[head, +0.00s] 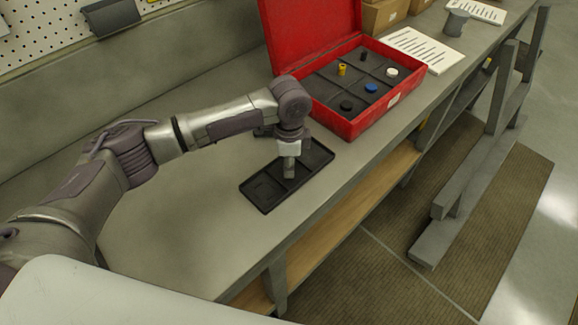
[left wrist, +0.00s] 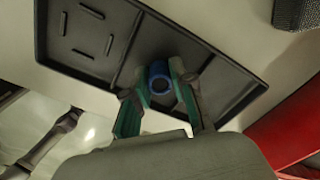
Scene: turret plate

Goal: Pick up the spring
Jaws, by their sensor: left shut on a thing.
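A blue hollow cylinder (left wrist: 160,74) with a dark round opening shows in the left wrist view; it looks like the spring, though no coils can be made out. My left gripper (head: 289,170) points down over the black tray (head: 265,193), and its fingers (left wrist: 155,84) are shut on the cylinder from both sides. The cylinder is at the tray's plain compartment beside a divider; whether it touches the floor there I cannot tell. In the head view the fingers hide it. My right gripper is not in view.
An open red case (head: 351,127) behind the tray holds small yellow, black, white and blue parts in dark compartments. A printed sheet (head: 424,50) and a grey cup (head: 456,23) stand farther along the bench. The bench left of the tray is clear; its front edge is close.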

